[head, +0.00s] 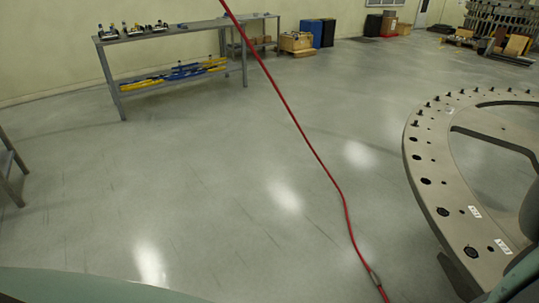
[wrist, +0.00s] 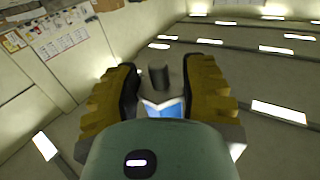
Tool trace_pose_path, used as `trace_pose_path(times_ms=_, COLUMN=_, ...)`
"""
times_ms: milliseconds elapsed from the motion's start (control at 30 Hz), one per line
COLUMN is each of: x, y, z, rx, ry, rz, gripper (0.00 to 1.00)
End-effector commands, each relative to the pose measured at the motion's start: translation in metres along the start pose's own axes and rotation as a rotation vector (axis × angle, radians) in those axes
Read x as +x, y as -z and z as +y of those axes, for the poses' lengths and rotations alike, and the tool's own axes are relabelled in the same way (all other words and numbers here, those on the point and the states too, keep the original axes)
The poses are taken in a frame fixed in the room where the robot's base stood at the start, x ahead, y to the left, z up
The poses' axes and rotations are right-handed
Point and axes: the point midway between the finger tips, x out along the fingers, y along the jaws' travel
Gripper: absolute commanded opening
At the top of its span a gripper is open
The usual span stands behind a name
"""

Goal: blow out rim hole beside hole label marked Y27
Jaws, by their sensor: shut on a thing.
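The pale grey turret plate (head: 430,183) curves along the right side of the head view, with dark holes and dark studs around its rim. Two small white labels lie on its near part, an upper one (head: 474,212) and a lower one (head: 502,246); their print is too small to read surely. A large dark hole (head: 443,211) and another (head: 471,252) sit left of them. In the wrist view my gripper (wrist: 160,92) is shut on a blue and white object (wrist: 168,108), mostly hidden; a dark cylinder (wrist: 158,75) shows between the fingers. The head view does not show my gripper.
A red hose (head: 305,140) runs from the top of the head view down to the bottom, with a grey fitting (head: 375,279). A grey workbench (head: 175,33) with tools stands at the back left. Open floor (head: 200,170) lies between bench and plate.

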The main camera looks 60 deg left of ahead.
Motion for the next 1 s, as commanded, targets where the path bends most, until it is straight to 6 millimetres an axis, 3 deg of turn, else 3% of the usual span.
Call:
trace_pose_path(times_ms=33, x=0.0, y=-0.01, z=-0.001, rx=0.0, ry=0.003, rz=0.002, gripper=0.01)
trace_pose_path(times_ms=500, x=0.0, y=-0.06, z=-0.001, rx=0.0, ry=0.001, rz=0.004, gripper=0.01)
trace_pose_path(times_ms=1000, x=0.0, y=-0.065, z=-0.001, rx=0.001, ry=0.0, rz=0.004, gripper=0.01)
